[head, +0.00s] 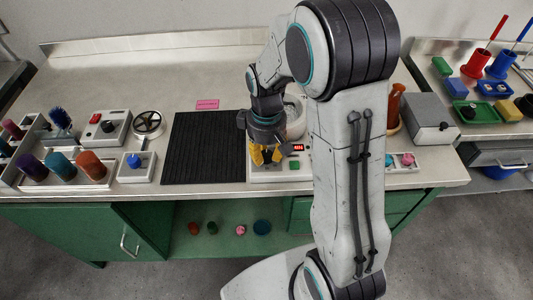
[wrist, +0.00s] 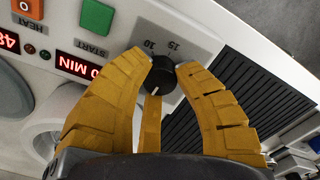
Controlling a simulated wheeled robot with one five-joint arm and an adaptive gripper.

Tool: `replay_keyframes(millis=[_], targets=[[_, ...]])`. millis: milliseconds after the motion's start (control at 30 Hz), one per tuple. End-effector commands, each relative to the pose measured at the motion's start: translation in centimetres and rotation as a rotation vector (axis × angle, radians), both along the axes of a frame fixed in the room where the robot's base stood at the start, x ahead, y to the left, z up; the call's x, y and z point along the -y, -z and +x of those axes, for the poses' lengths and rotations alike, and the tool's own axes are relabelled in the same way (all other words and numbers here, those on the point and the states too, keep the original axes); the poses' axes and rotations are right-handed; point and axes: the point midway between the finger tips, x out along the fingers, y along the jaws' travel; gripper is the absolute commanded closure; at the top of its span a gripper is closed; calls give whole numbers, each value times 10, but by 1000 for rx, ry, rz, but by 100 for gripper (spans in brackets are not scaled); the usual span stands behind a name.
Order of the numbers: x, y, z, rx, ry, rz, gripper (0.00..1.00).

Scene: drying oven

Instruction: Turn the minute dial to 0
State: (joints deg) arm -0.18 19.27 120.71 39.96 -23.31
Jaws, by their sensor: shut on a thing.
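The minute dial (wrist: 165,74) is a round black knob on the white oven panel, with a white pointer mark on its lower side in the wrist view. The printed numbers 10 and 15 show just above it; other numbers are hidden behind my fingers. My gripper (wrist: 163,66) has its yellow fingers closed around the dial. In the head view my gripper (head: 264,158) points down at the front of the oven (head: 262,177), and the dial is hidden there. A red MIN display (wrist: 80,68) is lit beside the left finger, which may cover part of it.
A black ribbed mat (head: 205,148) lies left of the oven. A grey box (head: 417,118) stands right of my arm.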

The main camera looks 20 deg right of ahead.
Motion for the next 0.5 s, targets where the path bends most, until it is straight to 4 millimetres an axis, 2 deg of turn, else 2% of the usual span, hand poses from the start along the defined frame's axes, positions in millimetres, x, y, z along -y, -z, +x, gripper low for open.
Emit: replay_keyframes(millis=[500], targets=[[0, 2, -2, -8, -79, 0, 100]])
